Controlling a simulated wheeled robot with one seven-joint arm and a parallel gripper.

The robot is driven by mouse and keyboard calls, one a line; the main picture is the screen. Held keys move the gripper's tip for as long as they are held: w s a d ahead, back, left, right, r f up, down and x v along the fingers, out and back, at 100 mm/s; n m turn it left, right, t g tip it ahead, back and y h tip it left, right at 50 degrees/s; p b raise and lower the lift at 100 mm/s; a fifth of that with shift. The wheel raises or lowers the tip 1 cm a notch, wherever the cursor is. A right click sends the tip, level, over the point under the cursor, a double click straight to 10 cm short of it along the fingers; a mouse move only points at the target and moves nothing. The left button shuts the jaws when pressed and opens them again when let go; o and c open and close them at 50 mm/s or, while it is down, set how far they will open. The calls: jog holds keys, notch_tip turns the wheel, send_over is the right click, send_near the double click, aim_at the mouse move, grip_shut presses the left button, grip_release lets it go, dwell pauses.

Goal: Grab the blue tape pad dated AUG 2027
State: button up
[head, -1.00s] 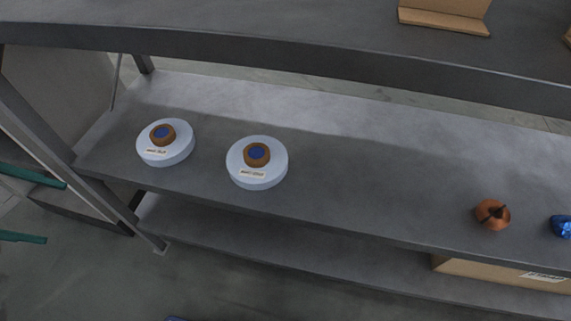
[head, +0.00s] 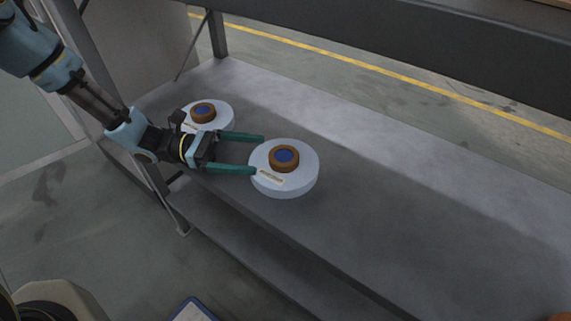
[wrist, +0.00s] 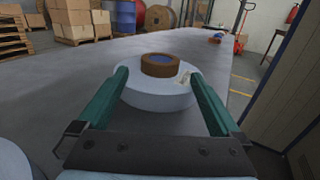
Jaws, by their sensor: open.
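Two pale blue round tape pads with brown cores and blue centres lie on the grey shelf. The nearer pad (head: 284,185) carries a small label (head: 271,176) whose date I cannot read. The other pad (head: 224,119) is behind my arm and partly hidden by it. My gripper (head: 259,155) has green fingers, is open, and points at the nearer pad, its tips at that pad's left edge. In the wrist view the nearer pad (wrist: 158,98) shows between the fingers; contact I cannot tell. Its label (wrist: 185,78) is tilted and unreadable there.
An upper shelf beam (head: 400,55) crosses above. A frame post (head: 218,35) stands behind the farther pad. A small blue and red item (wrist: 215,38) is far along the shelf.

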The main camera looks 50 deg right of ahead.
aim_at(269, 156)
jog(key=p+x, duration=0.1)
jog(key=x, duration=0.6)
jog(key=shift+s+d+f, duration=0.1)
jog(key=shift+s+f, duration=0.1)
jog(key=c, duration=1.5)
jog(key=shift+c, duration=0.2)
jog(key=shift+r, duration=0.15)
